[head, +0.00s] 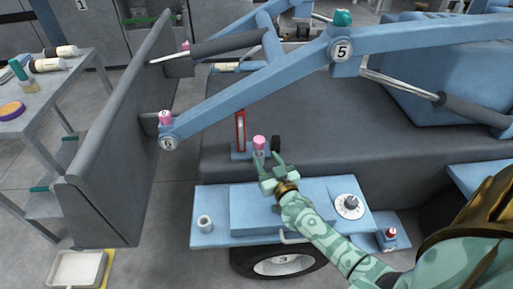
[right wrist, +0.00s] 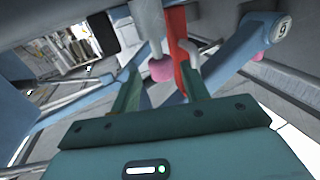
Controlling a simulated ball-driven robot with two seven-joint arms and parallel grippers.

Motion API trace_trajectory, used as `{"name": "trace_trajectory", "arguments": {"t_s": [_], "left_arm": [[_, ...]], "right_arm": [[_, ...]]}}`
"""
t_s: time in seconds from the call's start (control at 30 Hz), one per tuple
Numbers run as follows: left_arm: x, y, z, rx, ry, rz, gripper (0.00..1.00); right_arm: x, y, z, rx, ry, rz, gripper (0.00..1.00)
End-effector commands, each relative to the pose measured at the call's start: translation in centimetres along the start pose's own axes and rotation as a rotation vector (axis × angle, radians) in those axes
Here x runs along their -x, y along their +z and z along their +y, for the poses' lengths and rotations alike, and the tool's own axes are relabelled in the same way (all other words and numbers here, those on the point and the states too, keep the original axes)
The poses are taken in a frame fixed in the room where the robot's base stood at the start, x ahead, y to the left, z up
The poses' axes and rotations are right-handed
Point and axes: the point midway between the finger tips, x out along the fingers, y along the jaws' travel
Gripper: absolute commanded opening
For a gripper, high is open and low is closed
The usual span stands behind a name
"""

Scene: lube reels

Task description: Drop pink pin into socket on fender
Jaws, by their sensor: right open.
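The pink pin (head: 259,142) has a pink cap above a pale shaft and looks upright in the head view. My right gripper (head: 267,158) is open beside it, over the blue fender (head: 215,237); the pin is near its left finger. In the right wrist view, the pink cap (right wrist: 161,70) appears beyond and between the two open fingers (right wrist: 160,92). I cannot tell whether they touch it, or what supports its lower end. A small pale cylindrical socket (head: 205,223) stands on the fender's left end. My left gripper is not in view.
A red upright gauge (head: 240,132) stands behind the pin. The blue loader arm (head: 250,95) passes above. A grey bucket (head: 120,140) and bottle-laden table (head: 40,100) are left.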

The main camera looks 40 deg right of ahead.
Motion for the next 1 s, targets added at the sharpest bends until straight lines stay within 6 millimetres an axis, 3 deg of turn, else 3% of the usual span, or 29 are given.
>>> {"name": "trace_trajectory", "arguments": {"t_s": [0.27, 0.5, 0.77, 0.9, 1.0], "left_arm": [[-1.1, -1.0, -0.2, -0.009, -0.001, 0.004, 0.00], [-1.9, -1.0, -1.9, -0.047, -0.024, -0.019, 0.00], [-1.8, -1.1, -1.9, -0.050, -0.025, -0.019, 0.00], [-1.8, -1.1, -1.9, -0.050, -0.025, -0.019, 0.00], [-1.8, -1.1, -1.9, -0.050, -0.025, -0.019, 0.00]], "right_arm": [[-2.8, -0.1, 0.1, 0.001, 0.000, 0.000, 0.45], [-6.3, -0.3, 0.2, 0.002, 0.000, -0.003, 0.45], [-6.7, -0.7, 0.2, 0.000, 0.000, 0.000, 0.45], [-6.7, -0.7, 0.2, 0.001, 0.000, 0.000, 0.11], [-6.7, -0.7, 0.2, 0.001, 0.000, 0.000, 0.11]]}}
